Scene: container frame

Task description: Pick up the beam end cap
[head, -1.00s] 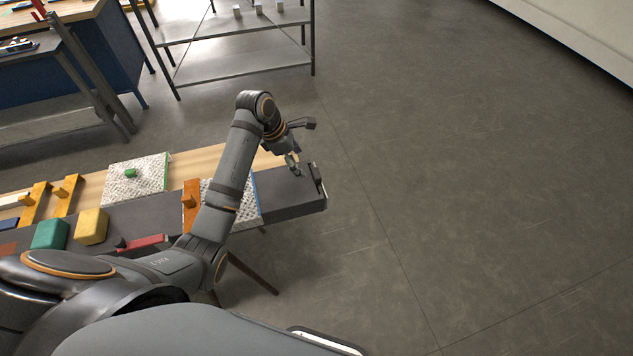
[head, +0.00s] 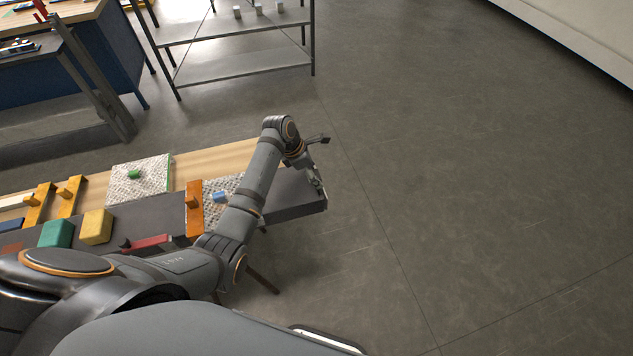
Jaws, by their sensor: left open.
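The dark beam (head: 290,203) runs across the table and ends at the right. The beam end cap is at that right end, mostly hidden behind my left gripper, so I cannot make out its outline. My left gripper (head: 318,186) is at the end of the beam, pointing down, with its jaws open around or right beside the cap; I cannot tell which. My right gripper is not in view.
An orange bracket (head: 194,209), a blue block (head: 221,197), a yellow block (head: 96,227), a green block (head: 56,234) and a red clamp-like tool (head: 146,243) lie along the table. A metal shelf (head: 240,66) stands behind. Floor at the right is clear.

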